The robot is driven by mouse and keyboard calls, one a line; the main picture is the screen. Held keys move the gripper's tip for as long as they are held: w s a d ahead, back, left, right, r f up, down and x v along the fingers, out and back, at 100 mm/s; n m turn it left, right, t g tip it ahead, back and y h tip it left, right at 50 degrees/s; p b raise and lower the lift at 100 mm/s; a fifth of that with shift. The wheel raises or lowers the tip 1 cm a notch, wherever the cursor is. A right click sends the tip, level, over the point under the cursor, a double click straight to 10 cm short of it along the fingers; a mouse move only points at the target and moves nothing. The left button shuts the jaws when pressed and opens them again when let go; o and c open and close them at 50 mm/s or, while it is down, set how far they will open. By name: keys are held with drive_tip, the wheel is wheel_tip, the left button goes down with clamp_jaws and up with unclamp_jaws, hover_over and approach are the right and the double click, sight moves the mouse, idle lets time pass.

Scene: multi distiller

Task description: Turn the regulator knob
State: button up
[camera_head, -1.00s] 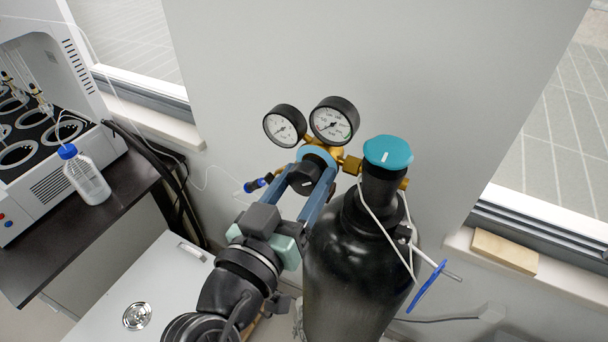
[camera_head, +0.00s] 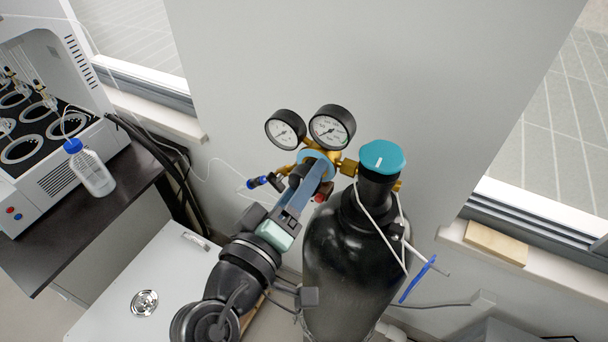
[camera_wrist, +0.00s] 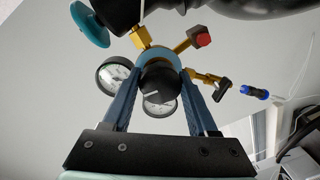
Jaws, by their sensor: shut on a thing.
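The regulator knob is black with a short white mark and sits at the front of the brass regulator; it shows between the fingers in the wrist view (camera_wrist: 158,80). In the head view it is partly hidden behind the fingers. My gripper (camera_wrist: 159,72) has one blue finger on each side of the knob and is shut on it. In the head view my gripper (camera_head: 312,172) reaches up from below, rolled so that one finger covers most of the other. The brass regulator (camera_head: 347,168) carries two round gauges (camera_head: 332,126).
A black gas cylinder (camera_head: 350,265) with a teal cap (camera_head: 383,156) stands right of my gripper. A blue-handled valve (camera_head: 257,182) and thin tube are to the left. A bottle (camera_head: 92,172) stands on the dark bench. A wooden block (camera_head: 496,242) lies on the right sill.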

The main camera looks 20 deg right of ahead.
idle(0.6)
drive_tip(key=o, duration=1.4)
drive_tip(key=shift+c, duration=0.2)
drive_tip(key=shift+a, duration=0.1)
drive_tip(key=b+v, duration=0.5)
drive_tip(key=v, duration=0.7)
drive_tip(key=shift+s+a, duration=0.25)
drive_tip(key=shift+a, duration=0.05)
drive_tip(key=shift+r, duration=0.1)
